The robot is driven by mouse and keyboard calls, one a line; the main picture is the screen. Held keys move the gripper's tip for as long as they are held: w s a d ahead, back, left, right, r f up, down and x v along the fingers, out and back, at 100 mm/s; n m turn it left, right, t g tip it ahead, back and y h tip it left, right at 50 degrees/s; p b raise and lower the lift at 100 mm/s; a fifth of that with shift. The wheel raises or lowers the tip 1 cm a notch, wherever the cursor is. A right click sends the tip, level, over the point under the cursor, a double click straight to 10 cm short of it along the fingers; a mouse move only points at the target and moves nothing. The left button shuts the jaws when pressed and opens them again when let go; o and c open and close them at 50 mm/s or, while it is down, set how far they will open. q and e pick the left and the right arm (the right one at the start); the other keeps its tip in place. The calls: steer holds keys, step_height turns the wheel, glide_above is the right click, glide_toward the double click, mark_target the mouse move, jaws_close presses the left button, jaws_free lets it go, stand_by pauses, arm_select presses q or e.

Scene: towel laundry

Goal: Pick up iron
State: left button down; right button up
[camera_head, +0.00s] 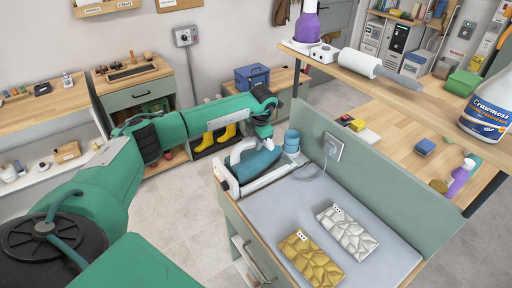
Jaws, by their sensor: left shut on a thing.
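The iron (256,167), teal and white, is at the far left corner of the grey-topped ironing surface (285,205), by a white rest. I cannot tell whether it touches the rest or is lifted from it. My left gripper (263,143) comes down on the iron from above and is shut on it; the fingertips are partly hidden. A cord runs from near the iron to a wall-type socket (333,147) on the green panel. My right gripper is not in view.
A gold faceted item (310,260) and a white one (347,232) lie on the grey surface. Blue round containers (291,141) stand behind the iron. A green panel (385,178) borders the right side. A raised wooden shelf (400,90) holds bottles and a roller.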

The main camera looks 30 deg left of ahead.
arm_select(q)
step_height(320, 180, up, 20)
steer(key=b, duration=0.6)
steer(key=shift+f, duration=0.2)
